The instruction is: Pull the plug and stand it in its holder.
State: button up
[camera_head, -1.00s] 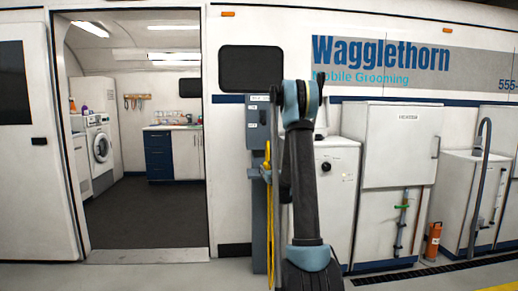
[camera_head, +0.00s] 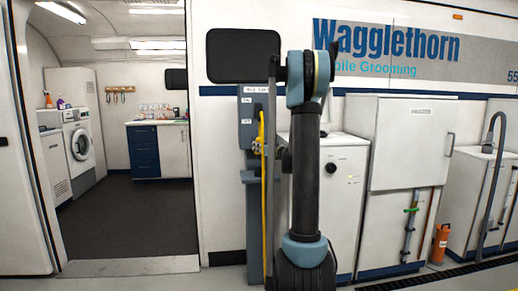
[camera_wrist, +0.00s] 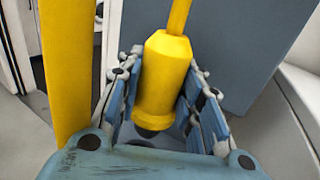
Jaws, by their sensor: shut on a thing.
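The plug (camera_wrist: 163,80) is a yellow cylinder with a tapered neck, and its yellow cable (camera_wrist: 179,15) leaves from the top of the wrist view. My gripper (camera_wrist: 160,90) has its blue-padded fingers closed on both sides of the plug. A dark round part shows below the plug; I cannot tell whether they touch. In the head view the grey pedestal (camera_head: 252,215) stands against the van, with small labels and the yellow cable (camera_head: 263,210) hanging down its front. The gripper there is small and partly hidden by my arm. I cannot make out the holder.
A thick yellow upright (camera_wrist: 68,75) stands close at the left of the wrist view. In the head view, the open van doorway (camera_head: 125,215) is left of the pedestal. White cabinets (camera_head: 412,145) and an orange cylinder (camera_head: 440,244) stand to the right.

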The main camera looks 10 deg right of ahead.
aim_at(261, 158)
jog(key=shift+f, duration=2.2)
jog(key=shift+s, duration=0.15)
jog(key=shift+f, duration=0.55)
jog(key=shift+f, duration=0.3)
jog(key=shift+f, duration=0.35)
jog(key=shift+f, duration=0.2)
jog(key=shift+f, duration=0.6)
dwell(1.0)
